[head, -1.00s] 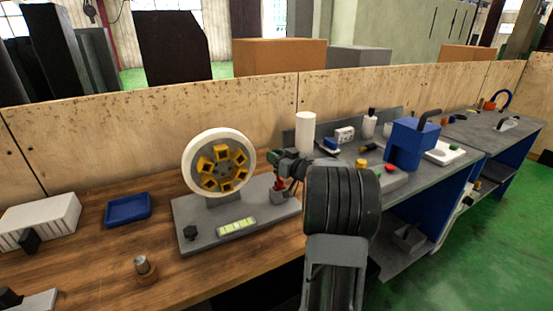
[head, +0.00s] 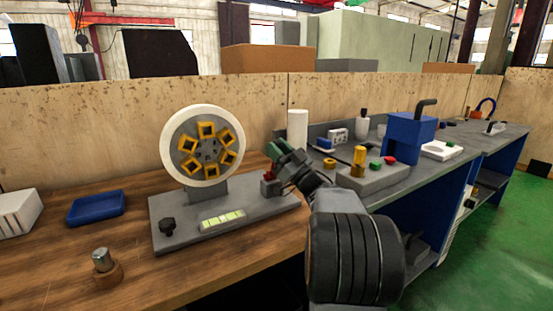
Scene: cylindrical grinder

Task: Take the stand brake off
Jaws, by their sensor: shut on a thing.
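The grey balancing stand (head: 265,210) sits on the wooden bench and carries a white-rimmed wheel (head: 168,135) with yellow blocks around its hub. A small stand brake with a red part (head: 268,176) is at the right end of the base. My gripper (head: 274,161) reaches in from the right, just above and beside the red part. It is shut on the brake, whose upper part it hides. The fingertips are small and partly hidden, so the exact grip is hard to see.
The base also bears a black knob (head: 167,226) and a yellow-green level strip (head: 222,219). A blue tray (head: 95,207) and a metal pin in a brown holder (head: 102,267) are at left. A white cylinder (head: 297,130) and a grey button box (head: 373,182) stand behind and right.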

